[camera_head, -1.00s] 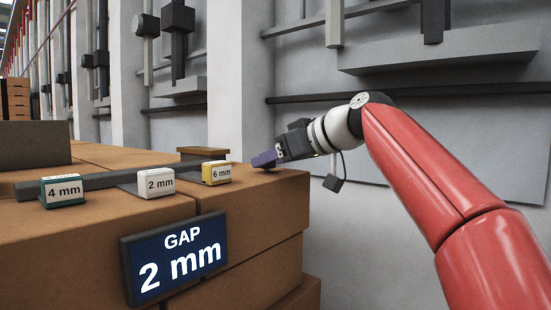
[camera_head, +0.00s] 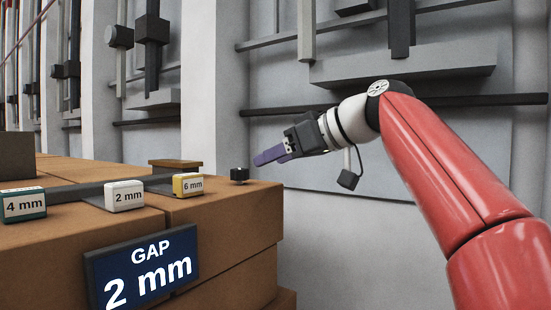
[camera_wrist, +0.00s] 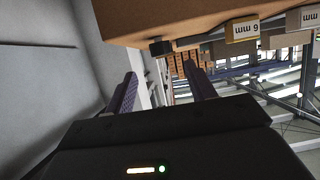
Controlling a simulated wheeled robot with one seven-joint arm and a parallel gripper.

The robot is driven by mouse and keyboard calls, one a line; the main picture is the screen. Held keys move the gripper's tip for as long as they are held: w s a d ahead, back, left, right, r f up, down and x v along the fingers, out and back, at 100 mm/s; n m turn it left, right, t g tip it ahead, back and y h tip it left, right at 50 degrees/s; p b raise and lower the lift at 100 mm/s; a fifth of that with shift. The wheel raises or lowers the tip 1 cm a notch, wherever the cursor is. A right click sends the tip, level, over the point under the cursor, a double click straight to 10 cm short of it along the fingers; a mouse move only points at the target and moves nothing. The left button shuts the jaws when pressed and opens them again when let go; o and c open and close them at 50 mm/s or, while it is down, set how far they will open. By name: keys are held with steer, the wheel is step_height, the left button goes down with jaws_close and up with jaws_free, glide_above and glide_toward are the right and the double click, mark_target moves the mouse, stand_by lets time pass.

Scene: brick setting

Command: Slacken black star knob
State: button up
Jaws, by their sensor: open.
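The black star knob (camera_head: 239,175) is a small dark knob standing on the right end of the brick stack's top. In the wrist view a dark block at the bricks' edge (camera_wrist: 160,47) appears to be the same knob, seen upside down. My gripper (camera_head: 262,157) has purple fingers and is just right of and above the knob, apart from it. In the wrist view the two fingers (camera_wrist: 160,72) are spread with nothing between them.
Blocks marked 4 mm (camera_head: 24,205), 2 mm (camera_head: 124,196) and 6 mm (camera_head: 188,185) stand along a dark bar on the bricks (camera_head: 225,225). A sign (camera_head: 143,268) reads "GAP 2 mm". A grey wall with rails stands behind.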

mark_target(243, 169)
steer(key=f+y+b, duration=0.1)
steer(key=b, duration=0.2)
steer(key=a+f+t+y+b, duration=0.1)
steer(key=b, duration=0.1)
steer(key=f+t+y+b, duration=0.1)
steer(key=b, duration=0.2)
steer(key=shift+w+a+f+y+b, duration=0.3)
steer(key=shift+w+y+b, duration=0.05)
steer(key=shift+w+y, duration=0.05)
steer(key=shift+w+a+r, duration=0.1)
steer(key=shift+a+r, duration=0.1)
steer(key=p+x, duration=0.1)
steer(key=x, duration=0.2)
steer(key=p+x, duration=0.2)
steer(key=x, duration=0.1)
steer(key=shift+w+r, duration=0.1)
steer(key=shift+r, duration=0.1)
steer(key=shift+w+a+f+p, duration=0.1)
steer(key=shift+w+a+p, duration=0.25)
steer(key=shift+a, duration=0.2)
